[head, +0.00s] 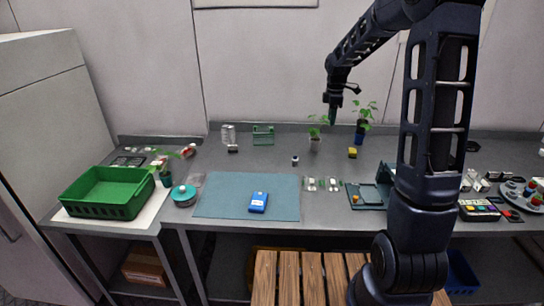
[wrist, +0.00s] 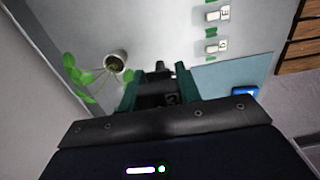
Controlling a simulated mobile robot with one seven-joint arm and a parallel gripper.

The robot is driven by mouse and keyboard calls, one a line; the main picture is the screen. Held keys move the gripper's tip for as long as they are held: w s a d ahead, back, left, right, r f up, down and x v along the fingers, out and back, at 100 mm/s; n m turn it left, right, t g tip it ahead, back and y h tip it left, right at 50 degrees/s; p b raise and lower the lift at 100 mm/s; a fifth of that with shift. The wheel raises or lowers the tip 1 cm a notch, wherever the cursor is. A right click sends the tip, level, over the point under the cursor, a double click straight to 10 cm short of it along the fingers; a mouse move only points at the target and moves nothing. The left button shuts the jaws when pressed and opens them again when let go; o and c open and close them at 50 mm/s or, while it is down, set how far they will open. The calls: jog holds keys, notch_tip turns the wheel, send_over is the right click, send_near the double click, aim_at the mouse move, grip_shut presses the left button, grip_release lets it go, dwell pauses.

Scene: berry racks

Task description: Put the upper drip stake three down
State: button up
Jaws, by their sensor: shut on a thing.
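My gripper (head: 332,117) is raised above the rear of the bench, between two potted plants in the head view. In the wrist view my gripper (wrist: 159,92) has its green fingers closed on a dark drip stake (wrist: 158,82). A pale mark like a 3 shows low between the fingers. The stake's far end is hard to make out, and it is too small to tell apart in the head view. Other drip stakes are not clearly visible.
A dark blue pot (head: 360,138) stands right. Labelled white pieces (head: 311,184), a teal mat (head: 230,190) and a blue box (head: 258,202) lie nearer.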

jog(key=a, duration=3.2)
jog(key=f, duration=1.9)
jog(key=shift+s+f, duration=0.3)
jog(key=shift+f, duration=0.1)
jog(key=shift+f, duration=0.15)
jog(key=o, duration=0.9)
notch_tip(320, 180, up, 12)
jog(key=shift+r, duration=0.15)
jog(key=shift+d+r, duration=0.1)
